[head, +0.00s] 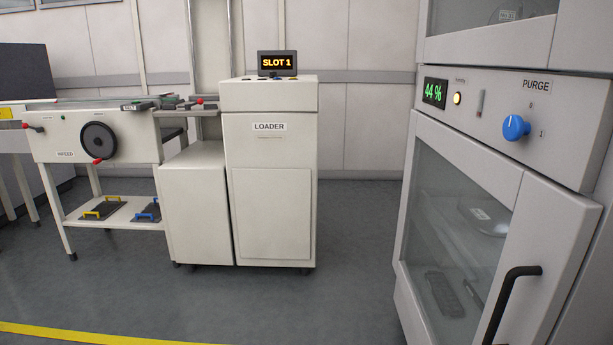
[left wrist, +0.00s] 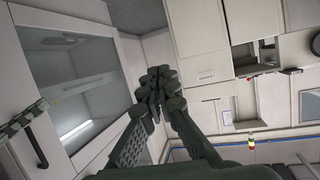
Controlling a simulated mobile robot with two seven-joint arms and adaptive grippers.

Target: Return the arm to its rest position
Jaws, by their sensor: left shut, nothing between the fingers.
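My left gripper (left wrist: 163,88) shows only in the left wrist view. Its dark fingers meet at the tips, with nothing between them. It is in the air, with the glass-doored cabinet to its left and the white loader beyond it to the right. It does not appear to touch either. No arm or gripper of mine is seen in the head view, and my right gripper is in neither view.
The dry cabinet (head: 568,210) stands at right, its doors looking closed, with a black handle (head: 506,298) and blue PURGE knob (head: 515,127). The loader (head: 270,150), its display reading SLOT 1, and a trolley with a handwheel (head: 98,140) stand at left. Open floor (head: 345,270) lies between.

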